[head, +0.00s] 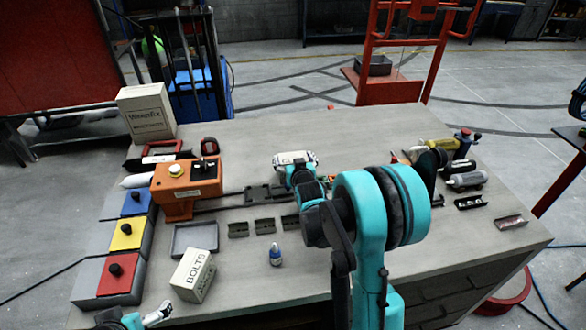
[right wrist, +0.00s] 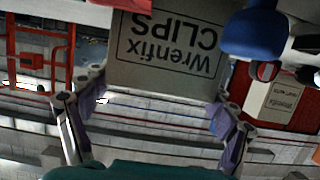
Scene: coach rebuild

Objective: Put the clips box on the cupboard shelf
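The clips box (right wrist: 165,50) is a grey-beige carton. It fills the upper middle of the right wrist view, its "Wrenfix CLIPS" print upside down. My left gripper (head: 152,316) shows only partly at the bottom left edge, away from the box. I cannot make out the cupboard shelf.
On the bench (head: 340,130) stand a Wrenfix carton (head: 148,113), a bolts box (head: 193,275), an orange fixture (head: 186,188), a grey tray (head: 195,239) and a small blue bottle (head: 275,256). Tools lie at the right. The back middle of the bench is clear.

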